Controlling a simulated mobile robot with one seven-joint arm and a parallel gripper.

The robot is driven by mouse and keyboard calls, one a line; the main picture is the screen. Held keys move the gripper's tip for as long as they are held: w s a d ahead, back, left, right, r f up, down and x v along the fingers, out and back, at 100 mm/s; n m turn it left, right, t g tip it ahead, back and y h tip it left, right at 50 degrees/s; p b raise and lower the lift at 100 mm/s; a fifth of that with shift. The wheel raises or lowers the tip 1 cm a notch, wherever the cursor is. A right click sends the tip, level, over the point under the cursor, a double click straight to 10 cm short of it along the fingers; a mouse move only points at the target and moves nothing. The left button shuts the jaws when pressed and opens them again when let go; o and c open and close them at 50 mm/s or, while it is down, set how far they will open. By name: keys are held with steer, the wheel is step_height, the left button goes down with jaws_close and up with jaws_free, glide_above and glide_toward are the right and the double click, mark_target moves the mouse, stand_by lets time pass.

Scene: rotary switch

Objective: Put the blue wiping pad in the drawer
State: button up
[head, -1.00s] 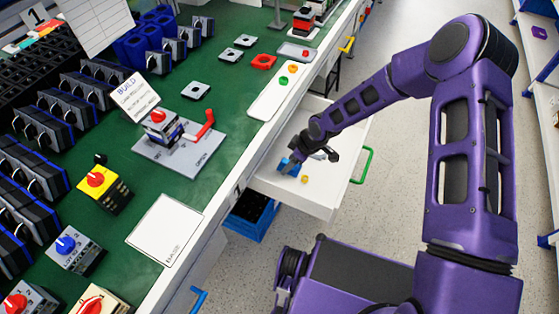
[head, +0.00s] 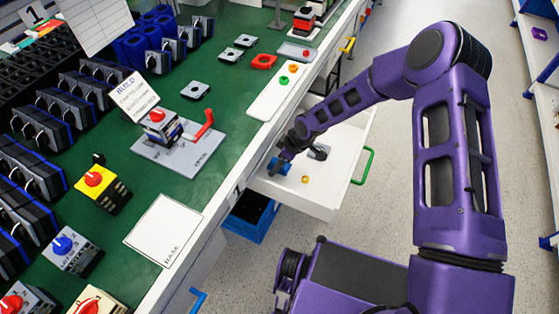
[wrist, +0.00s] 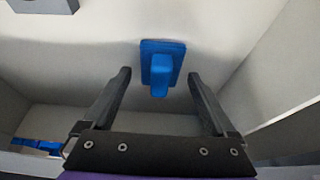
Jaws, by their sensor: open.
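The blue wiping pad (wrist: 168,52) has a flat plate and a raised blue handle. It shows inside the open white drawer (head: 325,204), near its left part. In the head view the pad (head: 278,167) is partly covered by my gripper (head: 284,160). In the wrist view my gripper (wrist: 159,75) is open, one finger on each side of the pad's handle line. The pad lies just beyond the fingertips, with clear gaps on both sides. Nothing is held between the fingers.
A dark grey block (head: 318,152) and a small yellow piece (head: 305,180) are also in the drawer. The drawer has a green handle (head: 366,165). The green workbench (head: 215,165) adjoins on the left. A blue bin (head: 247,222) sits below.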

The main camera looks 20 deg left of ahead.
steer(key=shift+r, duration=0.35)
steer(key=p+v, duration=0.2)
steer(key=v, duration=0.9)
steer(key=shift+d+r, duration=0.15)
steer(key=shift+r, duration=0.15)
